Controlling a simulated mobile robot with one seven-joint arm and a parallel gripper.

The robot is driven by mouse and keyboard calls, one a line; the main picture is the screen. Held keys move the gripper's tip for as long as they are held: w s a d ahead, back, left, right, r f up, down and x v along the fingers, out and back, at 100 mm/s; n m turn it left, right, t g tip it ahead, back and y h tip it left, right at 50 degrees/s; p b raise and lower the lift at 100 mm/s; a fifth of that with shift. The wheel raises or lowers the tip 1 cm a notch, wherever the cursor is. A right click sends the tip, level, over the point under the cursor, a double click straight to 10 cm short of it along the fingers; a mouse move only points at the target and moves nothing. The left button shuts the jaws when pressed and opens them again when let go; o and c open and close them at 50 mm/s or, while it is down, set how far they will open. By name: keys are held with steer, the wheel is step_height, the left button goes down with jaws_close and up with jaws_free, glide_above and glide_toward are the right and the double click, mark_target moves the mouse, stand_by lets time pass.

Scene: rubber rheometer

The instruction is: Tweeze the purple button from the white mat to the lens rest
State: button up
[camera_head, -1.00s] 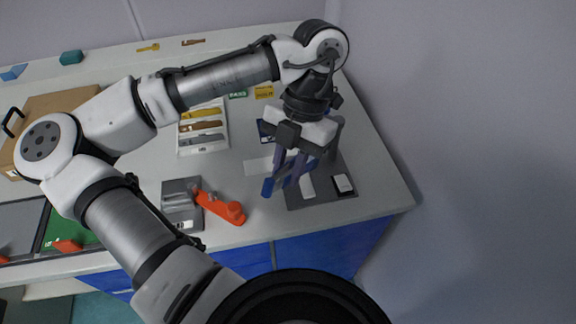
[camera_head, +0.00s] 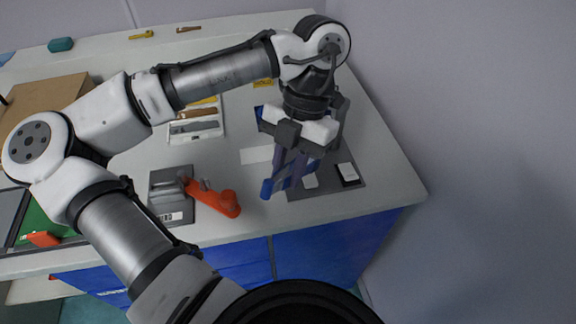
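My gripper (camera_head: 284,180) points down over the right front of the bench. Its long fingers are closed about a slim blue tool (camera_head: 268,188), which looks like tweezers and slants up to the right between them. A flat white rectangle (camera_head: 256,155), possibly the white mat, lies just left of the fingers. A dark grey board (camera_head: 335,184) lies under and right of the gripper. On it are a small white patch (camera_head: 310,181) and a black-edged white block (camera_head: 348,173); I cannot tell which is the lens rest. I cannot make out the purple button; the fingers may hide it.
A grey device (camera_head: 171,197) and an orange-red tool (camera_head: 213,197) stand left of the gripper near the front edge. A white tray (camera_head: 197,134) with several tools lies behind them. A cardboard box (camera_head: 45,105) stands far left. A wall rises at right.

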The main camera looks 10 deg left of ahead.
stand_by(0.6)
step_height(320, 180, up, 10)
steer(key=p, duration=1.2)
